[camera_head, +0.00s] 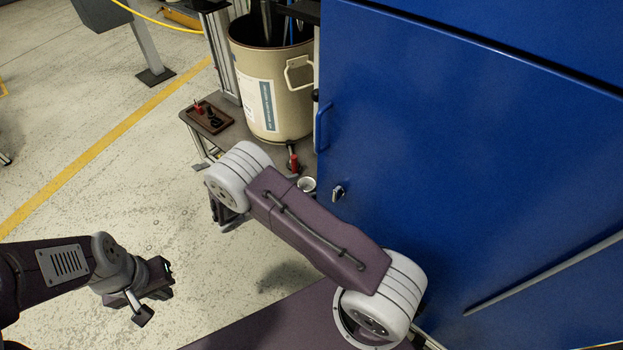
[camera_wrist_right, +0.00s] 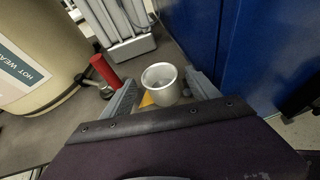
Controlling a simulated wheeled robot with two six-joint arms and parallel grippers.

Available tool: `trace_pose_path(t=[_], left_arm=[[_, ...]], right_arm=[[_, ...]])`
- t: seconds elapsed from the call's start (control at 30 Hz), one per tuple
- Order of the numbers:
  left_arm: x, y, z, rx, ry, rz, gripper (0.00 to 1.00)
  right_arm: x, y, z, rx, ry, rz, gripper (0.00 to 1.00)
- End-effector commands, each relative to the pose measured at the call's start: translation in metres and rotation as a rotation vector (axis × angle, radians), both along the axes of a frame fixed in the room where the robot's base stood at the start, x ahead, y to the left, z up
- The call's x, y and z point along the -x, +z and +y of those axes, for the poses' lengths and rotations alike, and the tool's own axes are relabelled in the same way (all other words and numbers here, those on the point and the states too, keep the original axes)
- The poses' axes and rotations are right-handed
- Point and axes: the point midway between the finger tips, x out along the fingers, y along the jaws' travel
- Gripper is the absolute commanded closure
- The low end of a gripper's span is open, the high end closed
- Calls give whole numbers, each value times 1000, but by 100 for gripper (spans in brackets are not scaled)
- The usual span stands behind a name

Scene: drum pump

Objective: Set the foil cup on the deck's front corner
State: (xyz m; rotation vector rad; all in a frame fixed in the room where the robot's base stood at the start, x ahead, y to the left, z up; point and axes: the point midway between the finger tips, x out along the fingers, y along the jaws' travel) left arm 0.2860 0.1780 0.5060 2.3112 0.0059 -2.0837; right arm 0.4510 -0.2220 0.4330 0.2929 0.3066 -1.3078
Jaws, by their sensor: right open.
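The foil cup (camera_wrist_right: 162,86) is a small silver open-topped cup, upright on the grey-brown deck (camera_head: 232,128). In the head view its rim (camera_head: 307,184) shows beside the blue cabinet, partly behind my right arm. My right gripper (camera_wrist_right: 160,84) is open, with one finger on each side of the cup in the wrist view; I cannot tell whether either touches it. In the head view my right gripper is mostly hidden under its wrist. My left gripper (camera_head: 153,294) hangs over the floor at lower left, jaws apart and empty, far from the deck.
A large cream drum (camera_head: 268,85) stands on the deck. A red-handled part (camera_head: 293,162) stands near the cup, and also shows in the wrist view (camera_wrist_right: 105,72). A brown tray (camera_head: 208,118) lies at the deck's left. The blue cabinet (camera_head: 450,150) blocks the right.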

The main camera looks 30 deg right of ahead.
Motion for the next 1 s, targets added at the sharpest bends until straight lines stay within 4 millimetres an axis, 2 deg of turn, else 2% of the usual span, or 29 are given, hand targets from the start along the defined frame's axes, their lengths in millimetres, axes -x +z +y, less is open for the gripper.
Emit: trace_pose_path(t=[0.03,0.2,0.3,1.0], left_arm=[[0,14,0,0,0,0,100],[0,27,0,0,0,0,100],[0,30,0,0,0,0,100],[0,30,0,0,0,0,100]], right_arm=[[2,12,13,-1,6,-1,31],[11,23,44,-1,2,-1,31],[14,25,53,-1,0,0,31],[15,24,57,-1,0,0,31]])
